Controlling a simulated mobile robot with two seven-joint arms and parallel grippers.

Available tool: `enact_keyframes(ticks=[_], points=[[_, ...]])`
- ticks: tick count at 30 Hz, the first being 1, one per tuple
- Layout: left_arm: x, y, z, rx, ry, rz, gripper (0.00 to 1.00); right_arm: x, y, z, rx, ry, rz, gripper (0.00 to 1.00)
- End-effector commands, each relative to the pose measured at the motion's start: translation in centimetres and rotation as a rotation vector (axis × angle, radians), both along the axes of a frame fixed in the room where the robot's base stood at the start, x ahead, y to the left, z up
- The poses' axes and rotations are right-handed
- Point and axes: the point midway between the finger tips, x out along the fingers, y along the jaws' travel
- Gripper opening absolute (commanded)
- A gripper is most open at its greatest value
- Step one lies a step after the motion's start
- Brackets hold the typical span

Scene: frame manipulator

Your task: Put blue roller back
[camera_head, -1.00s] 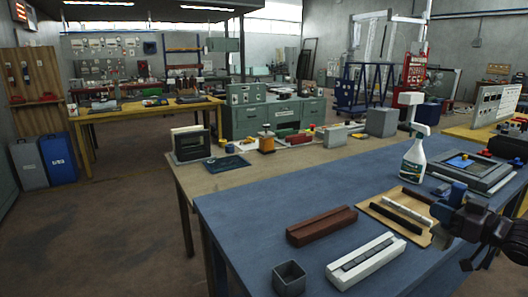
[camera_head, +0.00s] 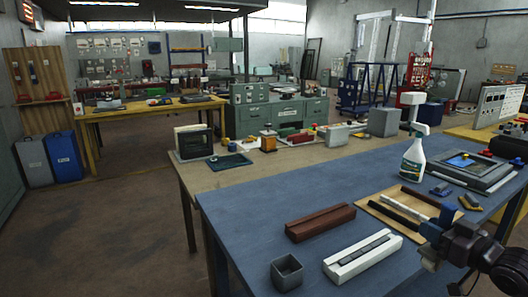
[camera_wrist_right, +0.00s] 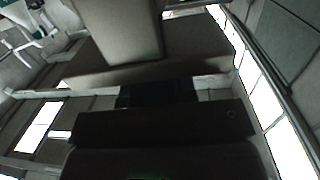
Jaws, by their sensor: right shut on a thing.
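My right gripper (camera_head: 430,234) comes in from the lower right in the head view, low beside the tan board. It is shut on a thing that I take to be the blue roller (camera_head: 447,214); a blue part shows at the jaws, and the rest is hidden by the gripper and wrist. In the right wrist view a dark grey shape fills the near field, too dim to tell its parts. My left gripper is not in view.
The tan board (camera_head: 377,211) carries a white rod and a black rod. A dark red block (camera_head: 320,222), a white tray (camera_head: 362,256) and a grey cup (camera_head: 287,272) stand nearer. A spray bottle (camera_head: 413,160) stands behind.

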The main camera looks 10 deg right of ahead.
Motion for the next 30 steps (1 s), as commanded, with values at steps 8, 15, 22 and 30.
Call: enact_keyframes(ticks=[8,15,22,30], points=[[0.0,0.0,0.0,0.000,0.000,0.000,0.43,-1.5,3.4,-1.6,0.007,0.004,-0.044,0.00],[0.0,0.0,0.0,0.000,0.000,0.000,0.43,-2.9,6.5,-3.2,0.008,0.009,-0.091,0.00],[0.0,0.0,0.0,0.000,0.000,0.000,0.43,-4.5,10.1,-5.0,0.005,0.016,-0.141,0.00],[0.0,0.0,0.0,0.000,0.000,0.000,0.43,-6.5,14.5,-7.2,0.003,0.024,-0.204,0.00]])
